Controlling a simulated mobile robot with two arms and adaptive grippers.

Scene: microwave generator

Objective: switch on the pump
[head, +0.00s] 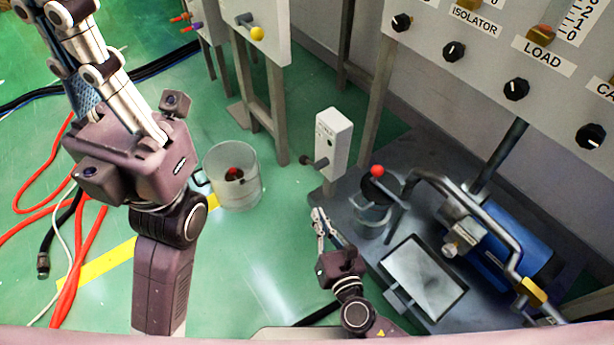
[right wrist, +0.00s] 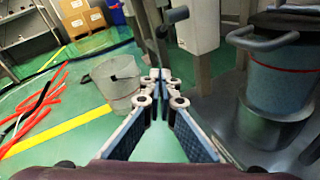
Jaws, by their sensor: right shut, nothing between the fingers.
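A white box (head: 334,140) with a small dark label stands on a post at centre right. The label is too small to read. A dark lever with a round knob (head: 308,160) sticks out of its left side. In the right wrist view the box (right wrist: 198,28) is just beyond the fingers, with the lever knob (right wrist: 176,14) above them. My right gripper (head: 318,213) is shut and empty, below the box and apart from it; its tips (right wrist: 160,76) meet in the wrist view. My left gripper (head: 62,15) is at the top left; its tips are not clear.
A clear bucket (head: 232,178) is left of the box. Red hoses (head: 84,250) lie on the floor. A control panel (head: 480,70) fills the upper right.

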